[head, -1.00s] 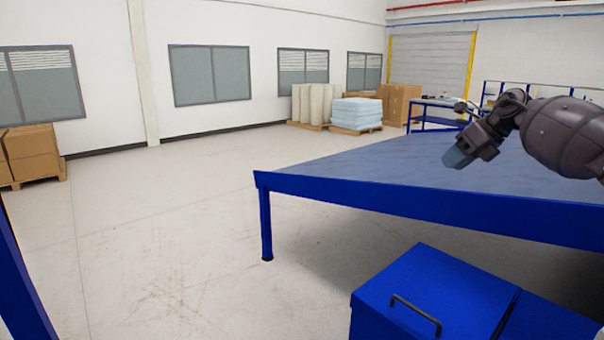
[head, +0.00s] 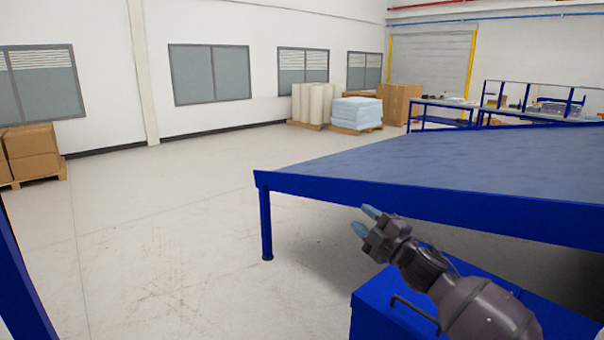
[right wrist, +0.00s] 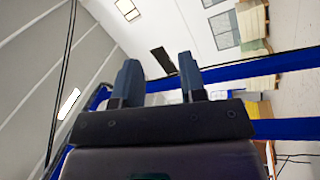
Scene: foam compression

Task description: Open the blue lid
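The blue lid (head: 377,291) tops a blue box at the bottom right of the head view. It looks shut and lies flat, with a dark bar handle (head: 402,302) near its front edge. My right arm hides much of the lid and part of the handle. My right gripper (head: 365,220) is above and behind the handle, apart from it, and points up and to the left. Its two blue-grey fingers are spread and empty, as the right wrist view (right wrist: 160,80) also shows. My left gripper is not in view.
A large blue table (head: 470,170) with a bare grey-blue top stands just behind the box. A blue post (head: 18,285) shows at the left edge. The floor (head: 160,230) between is clear. Cartons and pallets stand far back.

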